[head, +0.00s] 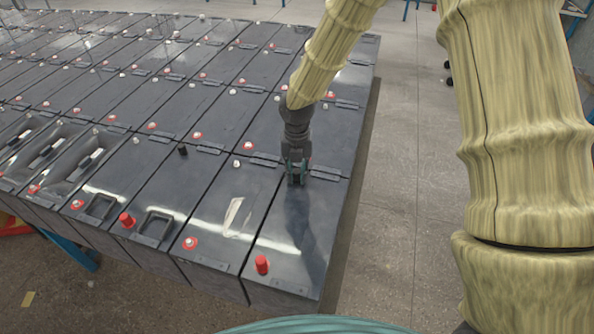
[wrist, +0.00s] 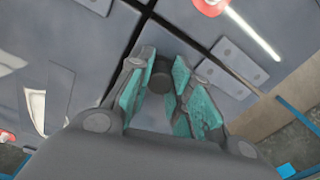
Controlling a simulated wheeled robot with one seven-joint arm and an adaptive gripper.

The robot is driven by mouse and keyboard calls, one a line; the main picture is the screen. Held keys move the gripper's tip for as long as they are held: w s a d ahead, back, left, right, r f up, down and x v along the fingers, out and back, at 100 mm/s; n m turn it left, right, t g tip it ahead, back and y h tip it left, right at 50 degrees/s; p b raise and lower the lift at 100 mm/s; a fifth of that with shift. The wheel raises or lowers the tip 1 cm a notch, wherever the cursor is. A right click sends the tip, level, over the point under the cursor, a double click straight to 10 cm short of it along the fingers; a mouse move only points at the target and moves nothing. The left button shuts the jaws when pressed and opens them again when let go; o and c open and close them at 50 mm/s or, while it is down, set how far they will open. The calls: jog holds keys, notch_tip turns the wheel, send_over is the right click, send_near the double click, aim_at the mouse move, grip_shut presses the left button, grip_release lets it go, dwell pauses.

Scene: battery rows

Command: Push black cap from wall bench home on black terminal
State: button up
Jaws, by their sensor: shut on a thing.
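My gripper (head: 297,178) is at the far end of the front right battery (head: 285,225), close over its top. In the wrist view, the teal fingers of my gripper (wrist: 160,88) are shut on a small black cap (wrist: 161,73). I see the cap's dark round top between the fingertips. The black terminal under it is hidden by the cap and fingers, and I cannot tell how far down the cap sits. In the head view the held cap is hidden by the gripper.
Rows of dark batteries fill the left. A red cap (head: 262,265) stands at the same battery's near end, another red cap (head: 127,220) farther left. A black cap (head: 183,150) is on a battery to the left. Bare floor (head: 385,200) lies right of the rows.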

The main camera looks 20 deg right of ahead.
jog(key=o, duration=1.3)
jog(key=shift+c, duration=0.2)
jog(key=shift+r, duration=0.1)
jog(key=shift+r+p, duration=3.15)
jog(key=shift+r, duration=0.25)
